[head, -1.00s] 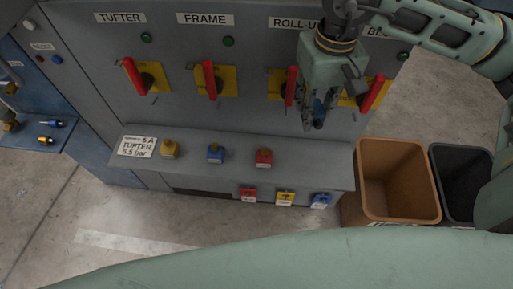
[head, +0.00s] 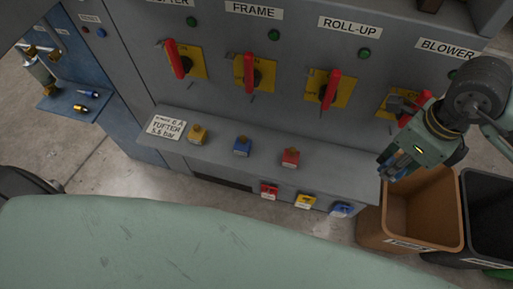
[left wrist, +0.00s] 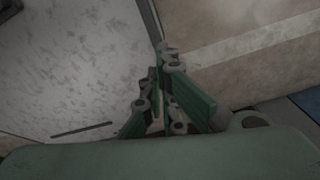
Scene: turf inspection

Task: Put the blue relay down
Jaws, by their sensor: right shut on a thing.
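My right gripper (head: 393,172) is shut on the blue relay (head: 403,163). The relay shows only as a small blue patch between the fingers; the rest is hidden. The gripper points down and left, beyond the right end of the grey ledge (head: 345,186) and over the left rear of the brown bin (head: 448,222). I cannot tell its exact height. In the left wrist view, my left gripper (left wrist: 160,76) has its fingertips close together with nothing seen between them, above the floor.
A yellow block (head: 197,135), a blue block (head: 242,146) and a red block (head: 290,157) stand on the ledge, with bare space to their right. Red handles, such as the roll-up handle (head: 331,90), stick out of the panel. A black bin (head: 487,215) stands at the right.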

